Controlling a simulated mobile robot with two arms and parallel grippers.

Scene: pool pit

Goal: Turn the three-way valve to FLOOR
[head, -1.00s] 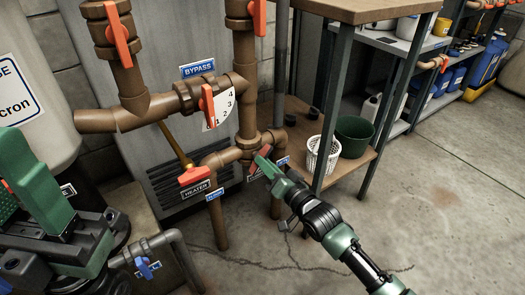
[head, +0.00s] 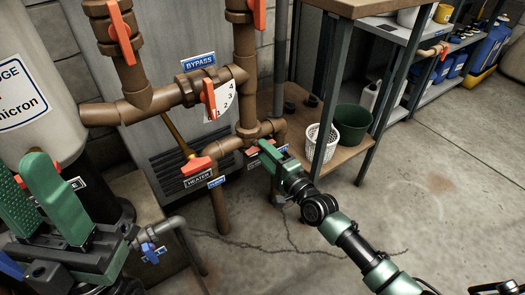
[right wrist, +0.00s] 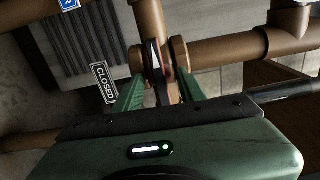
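A valve with a red handle (right wrist: 156,72) sits on brown pipework; in the head view its handle (head: 258,151) is mostly hidden by my right gripper (head: 266,148). In the right wrist view, the green fingers of my right gripper (right wrist: 160,85) stand apart on either side of the handle, which shows nearly edge-on with a gap to each finger. A CLOSED label (right wrist: 104,82) is beside it. A blue sign (head: 216,181), too small to read, hangs on the lower pipe. My left gripper (head: 40,195) is open and empty at the left.
Another red handle (head: 197,166) with a HEATER label (head: 198,180) is left of the valve. The bypass valve's red handle (head: 208,98) with a numbered dial is above. A wooden-topped table (head: 362,7), white basket (head: 321,143) and green bucket (head: 352,123) stand right. Floor at right is clear.

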